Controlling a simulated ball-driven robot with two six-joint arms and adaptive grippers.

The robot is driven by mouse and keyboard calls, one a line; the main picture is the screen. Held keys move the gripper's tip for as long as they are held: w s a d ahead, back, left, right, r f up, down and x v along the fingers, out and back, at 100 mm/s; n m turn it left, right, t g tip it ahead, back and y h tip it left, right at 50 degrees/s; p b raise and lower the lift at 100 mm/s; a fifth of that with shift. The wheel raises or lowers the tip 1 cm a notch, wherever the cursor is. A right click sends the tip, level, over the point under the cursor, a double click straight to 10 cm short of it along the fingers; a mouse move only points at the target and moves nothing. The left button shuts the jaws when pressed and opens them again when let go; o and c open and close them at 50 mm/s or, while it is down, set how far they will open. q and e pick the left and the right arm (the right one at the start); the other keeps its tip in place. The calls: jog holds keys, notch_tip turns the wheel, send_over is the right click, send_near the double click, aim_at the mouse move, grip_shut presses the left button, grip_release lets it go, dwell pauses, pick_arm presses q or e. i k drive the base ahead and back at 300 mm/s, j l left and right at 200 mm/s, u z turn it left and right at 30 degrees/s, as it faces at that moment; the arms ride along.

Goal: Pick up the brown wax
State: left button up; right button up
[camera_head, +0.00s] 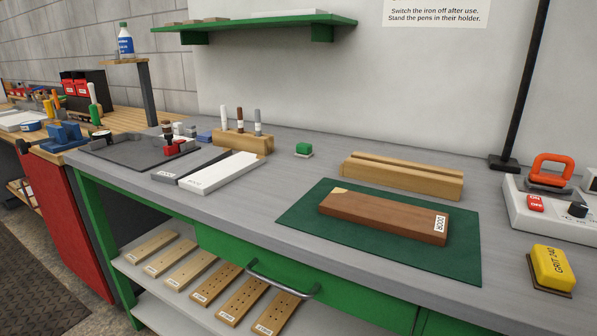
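Three upright sticks stand in a wooden block holder (243,142) near the back of the grey bench. The middle stick, dark brown at its upper end with a pale band, looks like the brown wax (240,118). A white stick (224,117) stands to its left and a grey stick (258,121) to its right. The lower ends of the sticks are hidden in the holder. Neither of my grippers is in view.
A brown board (380,216) with a pale corner patch lies on a green mat (297,222). Behind it is a grooved wooden block (400,178). A green shelf (255,28) hangs above.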

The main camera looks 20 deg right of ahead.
aim_at(166, 126)
jog(key=j+z, duration=0.1)
jog(key=z, duration=1.05)
jog(key=j+z, duration=0.3)
jog(key=j, duration=0.15)
jog(key=k+j+z, duration=0.1)
jog(key=j+z, duration=0.25)
jog(key=k+j+z, duration=0.1)
jog(key=j+z, duration=0.2)
jog(key=j, duration=0.25)
jog(key=k+j+z, duration=0.15)
jog(key=j+z, duration=0.15)
jog(key=k+j+z, duration=0.2)
jog(key=j+z, duration=0.15)
jog(key=j, duration=0.1)
